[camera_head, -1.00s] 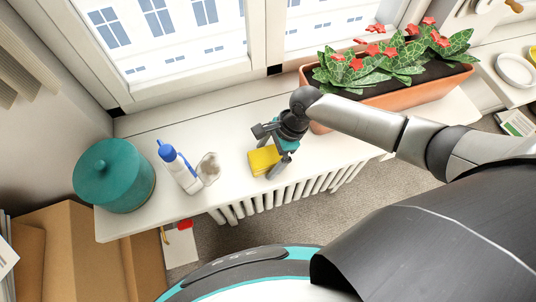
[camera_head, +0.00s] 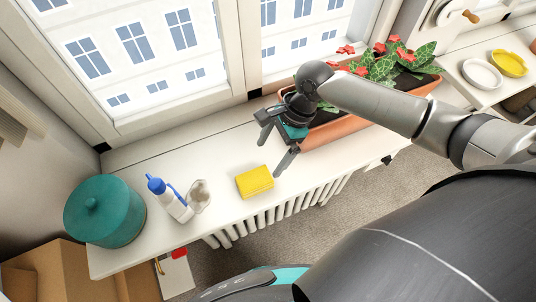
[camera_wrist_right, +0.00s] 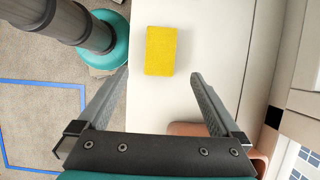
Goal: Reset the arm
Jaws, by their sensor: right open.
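My right gripper (camera_head: 273,160) is open and empty above the white windowsill (camera_head: 225,222), to the right of a yellow sponge (camera_head: 255,181). The sponge lies flat on the sill, clear of the fingers. In the right wrist view the sponge (camera_wrist_right: 161,51) lies beyond the two spread fingertips (camera_wrist_right: 160,75), with bare sill around it. My right arm reaches in from the right, in front of the planter. My left gripper does not show in either view.
A planter (camera_head: 345,130) with red flowers stands right of and behind the gripper, close to my arm. A cardboard box (camera_head: 65,272) is below.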

